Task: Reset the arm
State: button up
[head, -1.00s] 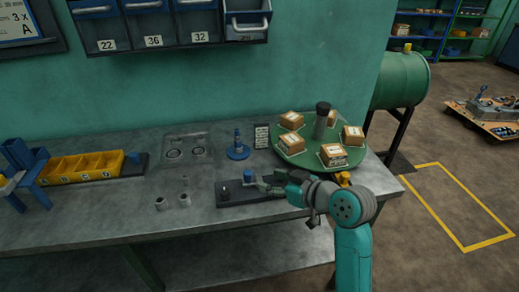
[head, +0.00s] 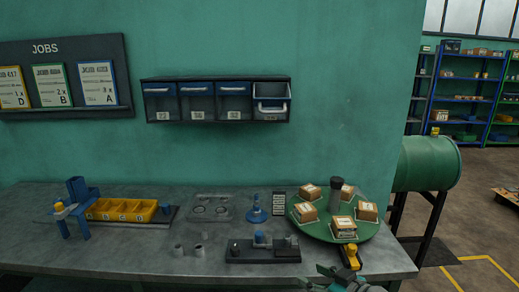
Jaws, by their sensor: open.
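My gripper (head: 326,276) shows only in part at the bottom edge of the head view, right of the middle. It is open, and I see nothing held in it. The rest of my arm is mostly cut off by the frame. In the picture it lies below and to the right of a dark fixture (head: 243,253) on the bench.
The grey bench (head: 130,258) carries a green turntable (head: 310,225) with several boxes, a yellow-handled item (head: 350,258) at its front, a blue stand (head: 256,211) and a yellow bin row (head: 121,210). Drawers (head: 216,101) hang on the wall. A green tank (head: 428,165) stands right of the bench.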

jog(key=s+d+f+m+t+h, duration=0.1)
jog(key=s+d+f+m+h, duration=0.15)
jog(key=s+f, duration=0.7)
jog(key=s+d+f+m+t+h, duration=0.1)
jog(key=s+f+m+h, duration=0.25)
jog(key=s+f, duration=0.65)
jog(key=s+d+r, duration=0.1)
jog(key=s+r, duration=0.2)
jog(key=s, duration=1)
jog(key=s+d+r+t+h, duration=0.1)
jog(key=s+r, duration=0.2)
jog(key=s, duration=1.1)
jog(key=shift+s+r+m+t, duration=0.15)
jog(key=shift+r+m+t, duration=0.15)
jog(key=shift+m, duration=0.1)
